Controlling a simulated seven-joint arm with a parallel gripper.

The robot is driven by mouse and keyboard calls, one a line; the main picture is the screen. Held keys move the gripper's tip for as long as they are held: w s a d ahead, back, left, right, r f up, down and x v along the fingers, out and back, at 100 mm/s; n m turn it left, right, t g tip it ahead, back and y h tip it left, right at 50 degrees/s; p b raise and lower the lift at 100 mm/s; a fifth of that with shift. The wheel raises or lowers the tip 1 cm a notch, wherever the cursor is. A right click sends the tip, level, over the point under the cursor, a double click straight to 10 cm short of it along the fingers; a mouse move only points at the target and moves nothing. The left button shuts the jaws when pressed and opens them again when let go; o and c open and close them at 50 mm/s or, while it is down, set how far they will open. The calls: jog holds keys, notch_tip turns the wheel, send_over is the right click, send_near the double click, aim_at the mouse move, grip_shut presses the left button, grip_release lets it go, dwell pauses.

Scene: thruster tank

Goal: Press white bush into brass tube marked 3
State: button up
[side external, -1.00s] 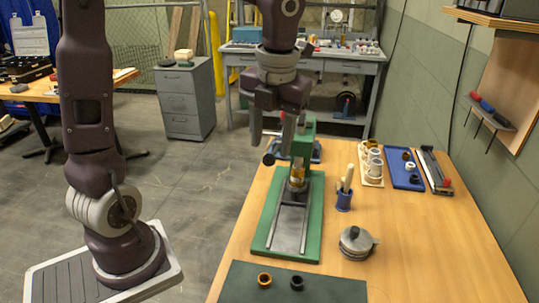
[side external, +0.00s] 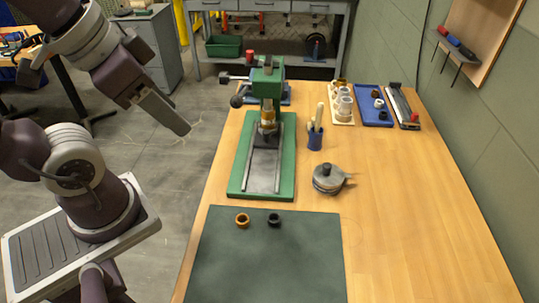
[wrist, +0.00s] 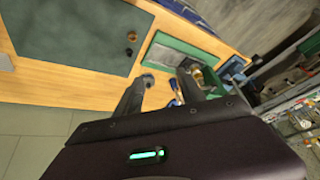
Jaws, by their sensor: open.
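A small white ring, which looks like the white bush (side external: 379,103), lies in the blue tray (side external: 366,115) at the right back of the bench. A brass tube (side external: 268,126) stands upright in the green press (side external: 266,85); no number is readable on it. It also shows in the wrist view (wrist: 197,76), beyond my fingers. My gripper (side external: 181,127) is open and empty in the air left of the press, well away from the bush. The wrist view shows its two fingers (wrist: 160,88) apart with nothing between them.
A rack of pale cups (side external: 343,104) stands left of the tray. A blue pen cup (side external: 315,138) and a grey round lidded pot (side external: 328,178) sit right of the press. An orange ring (side external: 242,220) and a black ring (side external: 274,220) lie on the dark mat (side external: 265,265).

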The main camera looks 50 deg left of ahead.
jog(key=shift+s+r+n, duration=0.1)
jog(key=shift+n, duration=0.7)
jog(key=c, duration=0.3)
jog(key=w+r+n, duration=0.1)
jog(key=n, duration=0.1)
jog(key=w+a+r+n+g, duration=0.1)
jog(key=w+r+n, duration=0.1)
jog(key=n, duration=0.1)
jog(key=w+r+n+g+h, duration=0.1)
jog(key=w+r+n, duration=0.1)
jog(key=n, duration=0.1)
jog(key=shift+a, duration=0.4)
grip_shut()
notch_tip(320, 180, up, 4)
jog(key=n+g+h, duration=0.3)
jog(key=n+g, duration=0.1)
jog(key=n, duration=1.5)
send_over(243, 94)
jog(key=s+a, duration=0.3)
jog(key=x, duration=1.3)
jog(key=shift+d, duration=0.35)
jog(key=shift+f, duration=0.1)
jog(key=shift+s+d+f, duration=0.15)
jog(key=shift+f, duration=0.25)
jog(key=shift+s+d+f, duration=0.15)
jog(key=shift+f, duration=0.2)
